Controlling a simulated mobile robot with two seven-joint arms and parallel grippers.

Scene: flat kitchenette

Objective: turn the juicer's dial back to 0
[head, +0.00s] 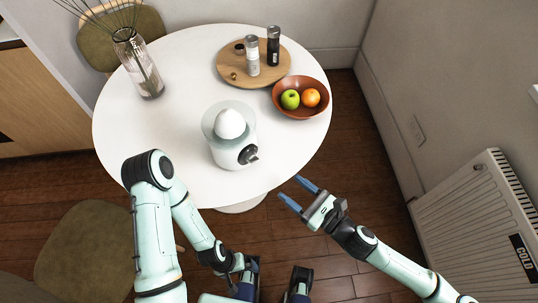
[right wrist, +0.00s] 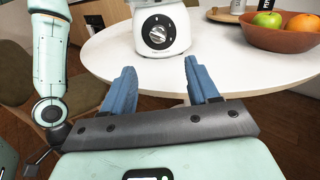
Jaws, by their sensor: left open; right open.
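The juicer (head: 223,148) is white with a clear bowl and a white cone on top, and it stands near the front edge of the round white table. Its dark dial (head: 249,154) is on the front, facing right and toward me. In the right wrist view the dial (right wrist: 158,33) shows a light pointer bar, but its marks are too small to read. My right gripper (head: 293,192) is open and empty, off the table's front edge, below and right of the dial and apart from it. My left gripper (head: 245,276) is low in front of the table, open and empty.
A brown bowl (head: 282,108) with a green apple (head: 290,99) and an orange (head: 311,97) stands right of the juicer. A round wooden board (head: 237,80) with shakers is behind. A glass vase (head: 147,75) stands back left. A radiator (head: 470,215) is at right.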

